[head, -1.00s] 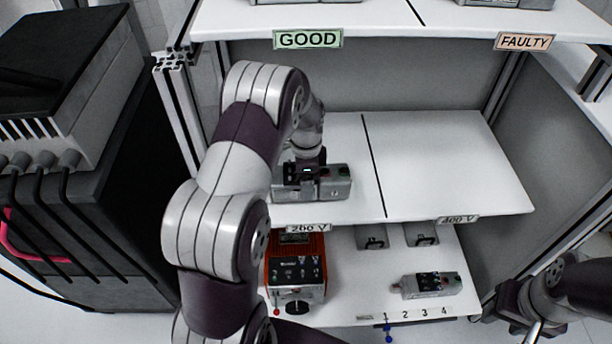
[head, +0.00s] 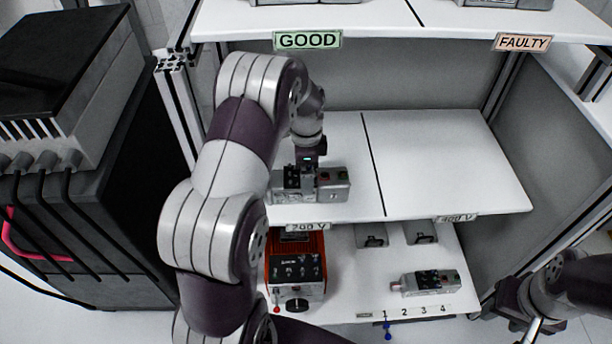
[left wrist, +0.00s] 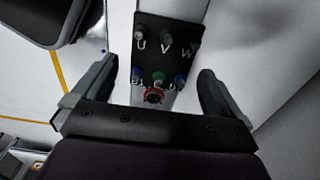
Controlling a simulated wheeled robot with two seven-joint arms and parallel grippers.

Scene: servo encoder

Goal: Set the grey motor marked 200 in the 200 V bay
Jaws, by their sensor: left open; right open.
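A grey motor (head: 333,187) lies on the middle shelf, left of the black dividing line, behind the 200 V label (head: 308,227). No 200 marking is readable on it. My left gripper (head: 303,174) is open just above the motor, partly hiding its top. In the left wrist view, the open left fingers (left wrist: 160,85) are either side of a dark terminal panel (left wrist: 165,45) marked U, V, W, with coloured terminals and a red-ringed socket. I cannot tell whether they touch it. My right gripper (head: 522,322) is at the lower right, away from the shelves.
Another grey unit (head: 430,283) lies on the lower shelf by the numbers 1 to 4. An orange tester (head: 296,270) stands left of it. The 400 V bay (head: 445,160) is empty. The upper shelf (head: 390,22) has GOOD and FAULTY labels.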

